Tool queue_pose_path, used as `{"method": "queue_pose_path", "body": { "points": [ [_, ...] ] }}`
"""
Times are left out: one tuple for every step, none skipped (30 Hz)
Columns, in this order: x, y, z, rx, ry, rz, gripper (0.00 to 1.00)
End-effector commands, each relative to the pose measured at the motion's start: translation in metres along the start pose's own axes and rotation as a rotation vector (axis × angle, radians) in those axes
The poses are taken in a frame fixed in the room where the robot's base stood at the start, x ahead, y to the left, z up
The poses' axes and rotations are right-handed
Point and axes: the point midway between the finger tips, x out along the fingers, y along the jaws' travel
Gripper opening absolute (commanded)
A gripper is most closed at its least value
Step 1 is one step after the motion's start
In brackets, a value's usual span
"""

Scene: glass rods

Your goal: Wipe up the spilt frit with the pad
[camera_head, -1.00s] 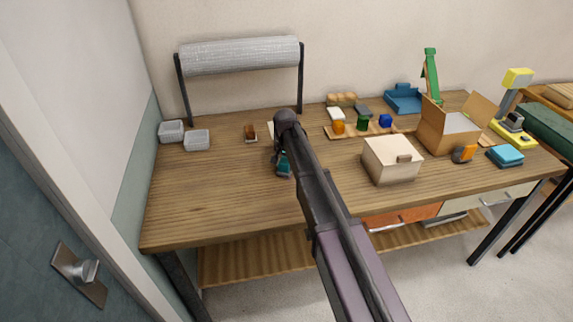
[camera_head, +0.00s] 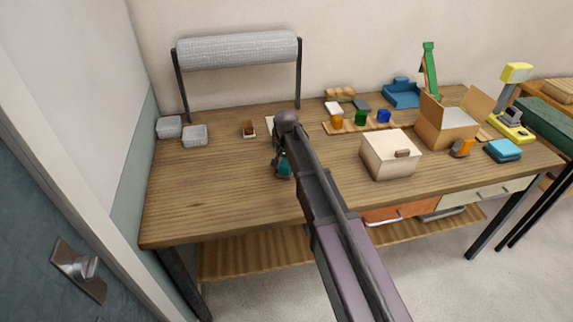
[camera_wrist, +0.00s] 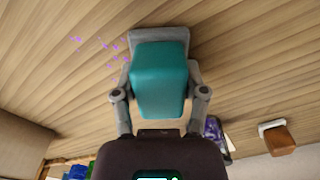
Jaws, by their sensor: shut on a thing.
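My gripper (camera_wrist: 160,72) is shut on a teal pad (camera_wrist: 160,85), which fills the space between its fingers in the wrist view. In the head view the pad (camera_head: 285,170) shows small and dark teal at the end of my arm, low over the middle-left of the wooden table. I cannot tell whether it touches the wood. The spilt frit (camera_wrist: 115,48) is a scatter of small purple specks, just left of the pad in the wrist view. The pad and fingers may hide some of it. I cannot make out the frit in the head view.
A brown block with a white part (camera_head: 249,130) and clear trays (camera_head: 195,137) stand at the back left, below a rack-mounted roll (camera_head: 238,50). A cream box (camera_head: 388,160) and an open carton (camera_head: 450,122) stand to the right. The table's front left is clear.

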Motion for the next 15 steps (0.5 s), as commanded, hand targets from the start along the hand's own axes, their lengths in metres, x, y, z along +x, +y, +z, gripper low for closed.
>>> {"method": "queue_pose_path", "body": {
  "points": [
    [0.0, 0.0, 0.0, 0.0, 0.0, 0.0, 0.18],
    [0.0, 0.0, 0.0, 0.0, 0.0, 0.0, 0.18],
    [0.0, 0.0, 0.0, 0.0, 0.0, 0.0, 0.18],
    [0.0, 0.0, 0.0, 0.0, 0.0, 0.0, 0.18],
    [0.0, 0.0, 0.0, 0.0, 0.0, 0.0, 0.18],
    [0.0, 0.0, 0.0, 0.0, 0.0, 0.0, 0.18],
    [0.0, 0.0, 0.0, 0.0, 0.0, 0.0, 0.18],
    [0.0, 0.001, 0.001, 0.0, 0.0, 0.0, 0.18],
    [0.0, 0.001, 0.002, 0.0, 0.0, 0.0, 0.18],
    [0.0, 0.002, 0.003, 0.0, 0.0, 0.0, 0.18],
    [0.001, 0.003, 0.004, 0.0, 0.0, 0.0, 0.18],
    [0.001, 0.004, 0.006, 0.0, 0.0, 0.0, 0.18],
    [0.001, 0.005, 0.007, 0.0, 0.0, 0.0, 0.18],
    [0.001, 0.006, 0.009, 0.0, 0.0, 0.0, 0.18],
    [0.001, 0.007, 0.011, 0.0, 0.0, 0.0, 0.18]
  ]
}}
